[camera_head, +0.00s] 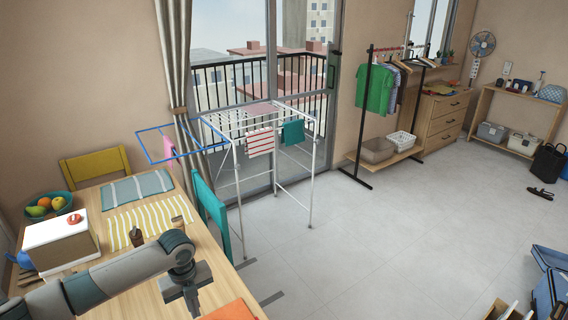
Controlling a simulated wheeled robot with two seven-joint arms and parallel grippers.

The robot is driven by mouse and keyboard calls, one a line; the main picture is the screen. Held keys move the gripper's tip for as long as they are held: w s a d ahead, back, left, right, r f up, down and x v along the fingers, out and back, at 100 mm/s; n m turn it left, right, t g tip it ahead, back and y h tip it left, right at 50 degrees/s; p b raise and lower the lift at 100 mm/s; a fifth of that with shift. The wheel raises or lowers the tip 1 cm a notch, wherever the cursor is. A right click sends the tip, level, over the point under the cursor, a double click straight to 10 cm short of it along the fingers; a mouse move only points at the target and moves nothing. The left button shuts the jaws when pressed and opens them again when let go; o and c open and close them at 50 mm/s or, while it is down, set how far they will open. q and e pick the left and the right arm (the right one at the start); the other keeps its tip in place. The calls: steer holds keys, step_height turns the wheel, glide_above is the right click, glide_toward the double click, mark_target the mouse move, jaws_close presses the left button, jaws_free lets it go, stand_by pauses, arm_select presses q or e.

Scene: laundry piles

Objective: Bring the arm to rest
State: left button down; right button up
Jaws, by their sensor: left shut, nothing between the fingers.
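My left arm comes in from the lower left over the wooden table (140,291). Its gripper (184,300) points down above the table near its right edge. It is shut and holds nothing. My right gripper does not show in the head view.
A white box (62,247), a fruit bowl (48,207), a striped yellow cloth (150,222) and an orange item (233,311) lie on the table. A drying rack (312,180) stands behind it. A clothes rail (362,120) is farther back. The floor (350,240) at centre is clear.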

arm_select(q)
steer(key=s+d+f+n+t+h, duration=0.1)
steer(key=s+d+f+n+h, duration=0.15)
steer(key=s+d+n, duration=0.4)
steer(key=s+d+f+n+t+h, duration=0.1)
steer(key=s+d+f+n, duration=0.2)
steer(key=s+d, duration=0.7)
steer(key=s+a+r+n+t+y, duration=0.2)
steer(key=s+a+n+y, duration=0.1)
steer(key=s+a+n, duration=1.35)
step_height(320, 180, down, 33)
steer(key=s+d+n+g+b, duration=0.1)
steer(key=s+d+g+b, duration=0.15)
steer(key=b, duration=0.35)
steer(key=s+a+f+b, duration=0.1)
steer(key=s+f+b, duration=0.1)
steer(key=s+f, duration=0.7)
steer(key=s+a+f+b, duration=0.2)
steer(key=s+f, duration=0.7)
steer(key=f, duration=0.5)
steer(key=shift+s+a+f+b, duration=0.15)
steer(key=shift+s+f+b, duration=0.25)
steer(key=shift+b, duration=0.1)
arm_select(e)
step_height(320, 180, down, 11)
